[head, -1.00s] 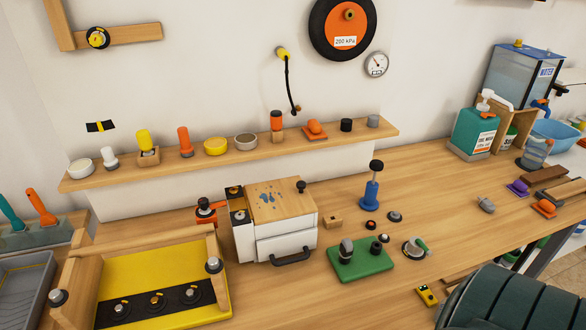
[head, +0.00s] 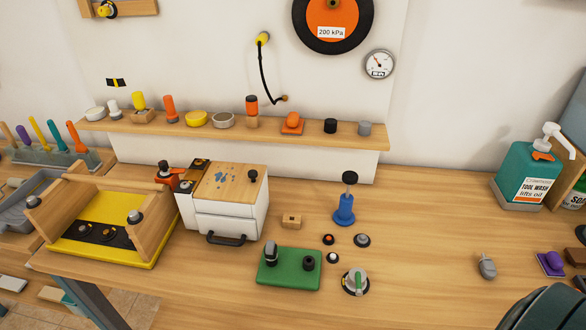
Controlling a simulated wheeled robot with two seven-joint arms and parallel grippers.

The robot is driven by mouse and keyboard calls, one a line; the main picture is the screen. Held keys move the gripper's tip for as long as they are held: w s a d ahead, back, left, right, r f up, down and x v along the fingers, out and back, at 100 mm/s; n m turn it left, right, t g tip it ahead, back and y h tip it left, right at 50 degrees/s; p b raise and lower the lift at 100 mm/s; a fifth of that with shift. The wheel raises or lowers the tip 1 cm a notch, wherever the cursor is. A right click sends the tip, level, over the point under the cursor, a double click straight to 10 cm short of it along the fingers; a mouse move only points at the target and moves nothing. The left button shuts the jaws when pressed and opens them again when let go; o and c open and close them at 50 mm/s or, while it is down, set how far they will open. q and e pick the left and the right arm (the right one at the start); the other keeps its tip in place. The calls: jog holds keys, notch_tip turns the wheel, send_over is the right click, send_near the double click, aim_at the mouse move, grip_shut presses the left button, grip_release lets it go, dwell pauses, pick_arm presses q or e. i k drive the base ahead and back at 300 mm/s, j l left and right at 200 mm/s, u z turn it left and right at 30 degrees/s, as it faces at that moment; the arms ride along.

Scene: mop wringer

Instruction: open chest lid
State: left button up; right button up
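The chest is a small white box (head: 224,223) on the wooden workbench, left of the middle in the head view. Its wooden lid (head: 228,187) lies flat and shut on top, with blue paint-like marks and a small black knob (head: 253,176) near its right end. A dark bar handle (head: 226,239) sits low on its front. A narrow strip with black and yellow parts (head: 190,178) runs along the left of the lid. Neither of my grippers shows in the view.
A yellow tray with wooden sides (head: 80,249) stands left of the chest. A green block (head: 290,275), a small wooden block (head: 292,221) and a blue hand pump (head: 344,209) are to its right. A shelf (head: 300,140) runs behind.

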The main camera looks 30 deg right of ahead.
aim_at(222, 181)
jog(key=k+l, duration=0.15)
jog(key=l, duration=0.15)
jog(key=k+l, duration=0.15)
jog(key=l, duration=0.2)
jog(key=k+l, duration=0.15)
jog(key=l, duration=0.15)
jog(key=k+l, duration=0.15)
jog(key=l, duration=0.15)
